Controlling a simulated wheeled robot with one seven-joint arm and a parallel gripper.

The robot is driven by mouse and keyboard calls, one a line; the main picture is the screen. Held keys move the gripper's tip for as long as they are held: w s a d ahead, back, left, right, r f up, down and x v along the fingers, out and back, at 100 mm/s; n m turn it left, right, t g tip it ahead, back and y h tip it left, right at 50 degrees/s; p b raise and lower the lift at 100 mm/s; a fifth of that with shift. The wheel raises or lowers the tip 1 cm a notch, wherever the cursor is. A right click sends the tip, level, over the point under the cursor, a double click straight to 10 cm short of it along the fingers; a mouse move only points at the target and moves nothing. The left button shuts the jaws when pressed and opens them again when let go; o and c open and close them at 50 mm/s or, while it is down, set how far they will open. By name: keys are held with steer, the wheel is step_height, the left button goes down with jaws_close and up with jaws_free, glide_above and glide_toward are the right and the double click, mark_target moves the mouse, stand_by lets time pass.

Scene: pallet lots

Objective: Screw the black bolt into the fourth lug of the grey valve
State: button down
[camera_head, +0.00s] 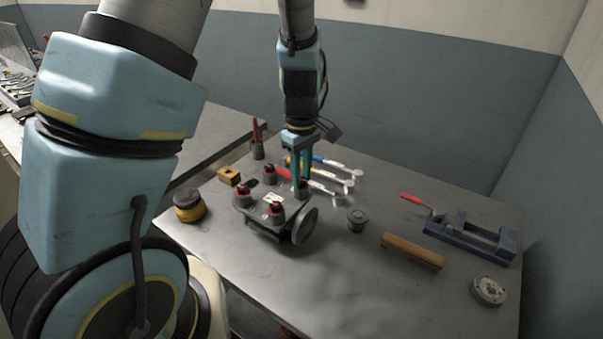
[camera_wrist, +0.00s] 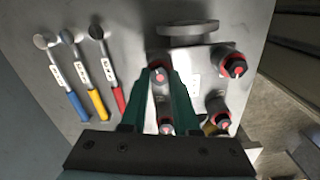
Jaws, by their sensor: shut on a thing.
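The grey valve (camera_head: 262,222) sits on the table, its round flange (camera_head: 300,225) facing right; it also shows in the wrist view (camera_wrist: 195,68). Three lugs stand clear in the head view, each with a red-and-dark top: one at front (camera_head: 276,210), one at left (camera_head: 243,192) and one at back (camera_head: 269,175). My gripper (camera_head: 301,184) points down at the remaining lug, at the valve's right back corner. In the wrist view its teal fingers (camera_wrist: 160,78) close around a small red-marked piece there, which I take as the black bolt; its shaft and seating are hidden.
Wrenches with red, yellow and blue handles (camera_wrist: 97,103) lie close behind the valve. A yellow-black roll (camera_head: 188,206) and a yellow block (camera_head: 229,176) are to the left. A grey can (camera_head: 358,219), wooden bar (camera_head: 412,251) and blue vise (camera_head: 475,237) are to the right.

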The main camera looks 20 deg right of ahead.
steer(key=m+b, duration=0.1)
steer(key=m, duration=0.2)
steer(key=shift+f, duration=0.1)
steer(key=m, duration=0.3)
steer(key=shift+m+b, duration=0.3)
steer(key=shift+m, duration=0.1)
steer(key=m, duration=0.3)
steer(key=shift+m, duration=0.4)
steer(key=m, duration=0.3)
steer(key=shift+m, duration=0.3)
steer(key=m, duration=0.2)
steer(key=m+p, duration=0.2)
steer(key=m, duration=0.1)
steer(key=shift+r+m, duration=0.3)
steer(key=shift+f+m, duration=0.25)
steer(key=shift+m, duration=1.85)
